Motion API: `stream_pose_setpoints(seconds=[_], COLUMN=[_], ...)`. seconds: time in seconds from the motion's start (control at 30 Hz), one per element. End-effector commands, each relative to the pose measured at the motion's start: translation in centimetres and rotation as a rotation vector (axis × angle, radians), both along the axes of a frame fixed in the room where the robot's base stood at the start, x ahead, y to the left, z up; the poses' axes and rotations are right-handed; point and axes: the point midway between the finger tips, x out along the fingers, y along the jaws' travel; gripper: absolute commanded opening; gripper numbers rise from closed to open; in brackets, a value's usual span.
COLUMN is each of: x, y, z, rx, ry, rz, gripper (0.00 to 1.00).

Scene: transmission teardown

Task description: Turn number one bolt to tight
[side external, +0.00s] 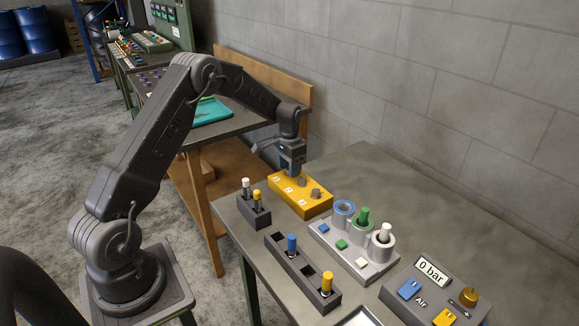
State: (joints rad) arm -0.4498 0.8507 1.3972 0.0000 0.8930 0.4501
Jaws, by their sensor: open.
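A yellow block (313,209) lies on the grey workbench, with small pale labels along its front side that are too small to read surely. Two dark grey bolts show on top of it, a middle one (301,183) and a right one (316,194). My gripper (293,172) points down at the left end of the block, behind the left label. It is open. The number one bolt at that end is hidden by the gripper or too small to make out. I cannot tell whether the jaws are around it or touch it.
A dark holder (259,217) with a white and a yellow peg stands left of the block. A longer slotted holder (296,267) is in front. A grey stand (352,257) with ring sockets and buttons, and an air panel (432,293) reading 0 bar, stand to the right. The bench's back right is clear.

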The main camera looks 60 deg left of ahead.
Motion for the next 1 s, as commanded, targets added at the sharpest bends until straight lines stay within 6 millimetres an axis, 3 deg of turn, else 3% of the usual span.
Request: stream_pose_setpoints(seconds=[0.27,0.37,0.8,1.0], x=[0.0,0.1,0.0,0.0], y=[0.0,0.0,0.0,0.0], z=[0.6,2.0,11.2,13.4], rx=[0.001,0.002,0.002,0.001], ry=[-0.002,-0.003,-0.004,-0.001], rz=[0.0,0.0,0.0,0.0], gripper=[0.49,0.49,0.49,0.49])
